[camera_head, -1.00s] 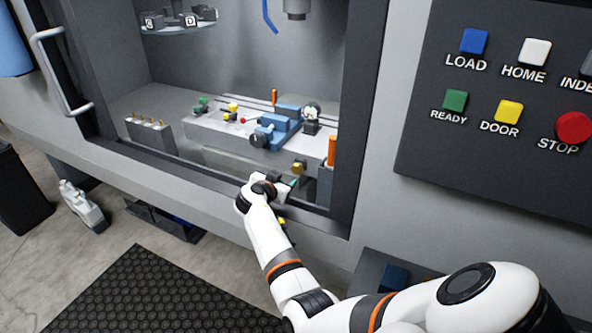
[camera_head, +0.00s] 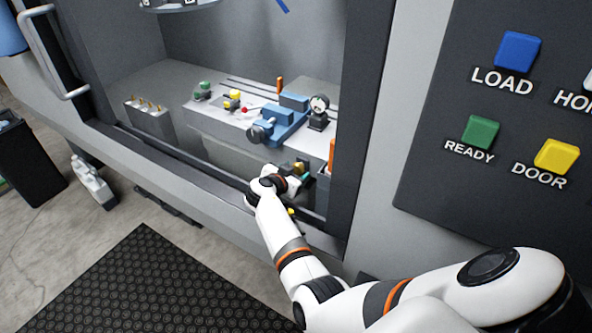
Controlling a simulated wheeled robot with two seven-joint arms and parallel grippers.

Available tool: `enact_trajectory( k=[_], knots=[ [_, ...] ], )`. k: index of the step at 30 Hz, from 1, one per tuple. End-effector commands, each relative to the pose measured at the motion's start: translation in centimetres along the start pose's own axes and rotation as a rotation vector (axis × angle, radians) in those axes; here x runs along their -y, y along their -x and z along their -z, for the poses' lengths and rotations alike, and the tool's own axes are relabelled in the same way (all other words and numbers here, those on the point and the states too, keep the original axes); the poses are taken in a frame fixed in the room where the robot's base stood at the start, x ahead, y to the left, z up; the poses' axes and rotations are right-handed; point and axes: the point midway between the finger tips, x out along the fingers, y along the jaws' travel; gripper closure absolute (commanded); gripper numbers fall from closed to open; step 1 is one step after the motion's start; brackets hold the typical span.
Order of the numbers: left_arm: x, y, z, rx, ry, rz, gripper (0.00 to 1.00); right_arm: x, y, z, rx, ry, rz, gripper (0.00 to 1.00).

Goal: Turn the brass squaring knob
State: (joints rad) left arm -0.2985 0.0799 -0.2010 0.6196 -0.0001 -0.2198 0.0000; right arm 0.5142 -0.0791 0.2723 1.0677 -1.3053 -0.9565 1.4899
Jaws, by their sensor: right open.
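The brass knob (camera_head: 301,167) sits low at the front of the machine bed, inside the booth opening near its right post. It is small and partly hidden behind my right gripper (camera_head: 297,181). My right arm reaches in over the sill from the lower right. The right gripper is open, with its fingers right at the knob. I cannot tell whether the fingers touch the knob or stand around it. My left gripper is not in view.
A blue vise (camera_head: 283,120) and a dial gauge (camera_head: 318,112) stand on the bed above the knob. An orange post (camera_head: 332,152) is close to the right of the gripper. The dark door frame (camera_head: 355,130) and button panel (camera_head: 520,150) lie further right.

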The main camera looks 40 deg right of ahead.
Motion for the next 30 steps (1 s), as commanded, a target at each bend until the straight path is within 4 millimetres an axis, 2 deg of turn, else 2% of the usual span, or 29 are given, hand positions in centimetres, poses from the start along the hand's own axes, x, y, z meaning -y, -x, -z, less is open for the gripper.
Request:
enact_trajectory(
  k=[2,10,19,30],
  knots=[
    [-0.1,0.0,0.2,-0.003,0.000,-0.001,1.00,0.0,0.0,0.0,0.000,0.000,0.000,0.43],
    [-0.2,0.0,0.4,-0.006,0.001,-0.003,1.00,0.0,0.0,0.0,0.000,0.000,0.000,0.87],
    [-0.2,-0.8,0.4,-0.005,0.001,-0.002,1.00,0.0,-0.1,0.2,0.001,0.035,0.015,0.87],
    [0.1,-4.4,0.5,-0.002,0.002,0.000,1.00,-0.1,-0.3,0.3,0.005,0.252,0.105,0.87]
  ],
)
